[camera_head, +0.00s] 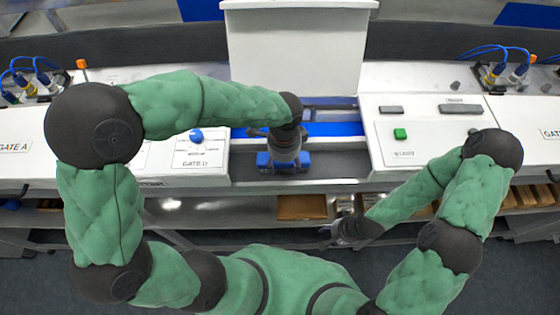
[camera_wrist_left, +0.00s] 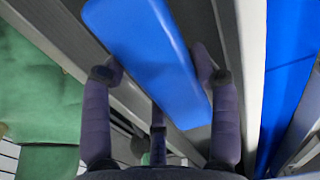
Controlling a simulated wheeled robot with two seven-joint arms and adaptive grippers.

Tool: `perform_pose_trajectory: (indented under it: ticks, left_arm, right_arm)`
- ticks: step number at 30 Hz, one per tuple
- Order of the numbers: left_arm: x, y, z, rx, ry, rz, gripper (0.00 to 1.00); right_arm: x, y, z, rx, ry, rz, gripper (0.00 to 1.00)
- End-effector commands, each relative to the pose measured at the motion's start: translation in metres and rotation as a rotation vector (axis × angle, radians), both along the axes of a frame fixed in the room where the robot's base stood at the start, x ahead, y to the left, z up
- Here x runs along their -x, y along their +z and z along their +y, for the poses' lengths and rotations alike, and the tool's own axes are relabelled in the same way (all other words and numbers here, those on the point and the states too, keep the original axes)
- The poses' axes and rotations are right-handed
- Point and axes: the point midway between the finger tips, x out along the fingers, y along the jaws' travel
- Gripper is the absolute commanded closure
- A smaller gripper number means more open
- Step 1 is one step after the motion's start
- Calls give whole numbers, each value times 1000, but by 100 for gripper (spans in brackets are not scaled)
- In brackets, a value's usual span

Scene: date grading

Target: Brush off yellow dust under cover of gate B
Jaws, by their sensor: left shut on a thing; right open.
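A white cover (camera_head: 298,50) stands raised behind the middle station, whose label (camera_head: 195,181) seems to read gate B. Below it is an open slot with a blue strip (camera_head: 335,129). My left gripper (camera_head: 284,158) points down at the front of this slot. It is shut on a blue block-like thing (camera_wrist_left: 150,50), perhaps the brush; no bristles show. The blue thing also shows at the gripper in the head view (camera_head: 264,160). My right gripper (camera_head: 343,231) is open and empty, low in front of the counter. I can make out no yellow dust.
A blue knob (camera_head: 196,135) is left of the slot; a green button (camera_head: 400,134) is right of it. A shelf below holds a brown tray (camera_head: 302,207). Cabled connectors (camera_head: 25,85) stand at the far left, with more at the right.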

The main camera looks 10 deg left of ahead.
Motion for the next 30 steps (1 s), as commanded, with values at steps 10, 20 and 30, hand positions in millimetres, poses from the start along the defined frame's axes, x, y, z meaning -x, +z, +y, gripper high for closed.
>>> perform_pose_trajectory:
  ticks: [10, 20, 30]
  left_arm:
    - [-4, 1, -14, 1, 0, -1, 66]
    - [-10, -2, -33, 1, 0, 0, 66]
    - [-12, -3, -44, 1, 0, 1, 65]
  right_arm:
    - [0, 1, 0, 0, 0, 0, 56]
    - [0, 0, 0, 0, 0, 0, 56]
    - [0, 0, 0, 0, 0, 0, 56]
